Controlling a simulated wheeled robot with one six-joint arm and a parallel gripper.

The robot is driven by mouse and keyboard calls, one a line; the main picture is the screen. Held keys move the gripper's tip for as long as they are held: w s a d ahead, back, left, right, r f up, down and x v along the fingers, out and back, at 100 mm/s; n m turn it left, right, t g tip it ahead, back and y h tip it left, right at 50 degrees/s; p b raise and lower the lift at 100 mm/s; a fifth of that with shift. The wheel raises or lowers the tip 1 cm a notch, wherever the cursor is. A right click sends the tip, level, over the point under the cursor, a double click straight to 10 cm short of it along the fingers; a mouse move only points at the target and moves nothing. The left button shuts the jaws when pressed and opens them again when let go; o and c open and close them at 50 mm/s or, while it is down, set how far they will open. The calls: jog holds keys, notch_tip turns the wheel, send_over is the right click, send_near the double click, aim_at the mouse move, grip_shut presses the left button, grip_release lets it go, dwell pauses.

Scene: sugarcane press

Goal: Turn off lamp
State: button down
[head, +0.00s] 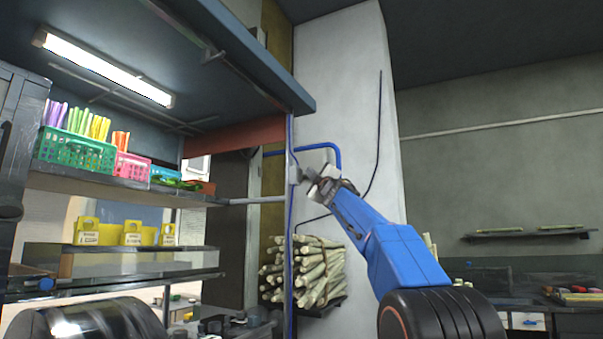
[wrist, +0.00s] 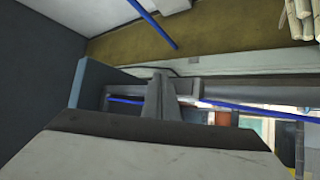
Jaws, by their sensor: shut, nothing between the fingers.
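The lamp (head: 105,68) is a long white tube under the overhanging roof at the upper left of the head view, and it glows. A small pale box (head: 294,172), perhaps a switch, sits on the post at the roof's right end, beside a blue cable. My gripper (head: 308,176) is just right of this box in the head view; I cannot tell whether it touches it. In the wrist view my gripper's grey fingers (wrist: 160,93) are together and hold nothing. No switch can be made out clearly in the wrist view.
Shelves (head: 130,188) with coloured baskets (head: 75,148) and yellow holders (head: 132,235) stand at the left. The roof (head: 240,62) overhangs them. Bundled cane (head: 303,272) lies on a rack below my gripper. A blue pipe (head: 325,146) runs close above it.

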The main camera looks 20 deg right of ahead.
jog(key=shift+w+a, duration=0.3)
jog(key=shift+w, duration=0.05)
jog(key=shift+w+a+r, duration=0.1)
jog(key=shift+w+a, duration=0.05)
jog(key=shift+w, duration=0.05)
dwell(1.0)
dwell(0.4)
jog(key=shift+s+d, duration=0.45)
jog(key=shift+s, duration=0.15)
jog(key=shift+d, duration=0.1)
jog(key=s+d, duration=0.1)
jog(key=s, duration=0.1)
jog(key=s+d, duration=0.1)
jog(key=s, duration=0.1)
jog(key=shift+d+f, duration=0.4)
jog(key=shift+f, duration=0.1)
dwell(0.4)
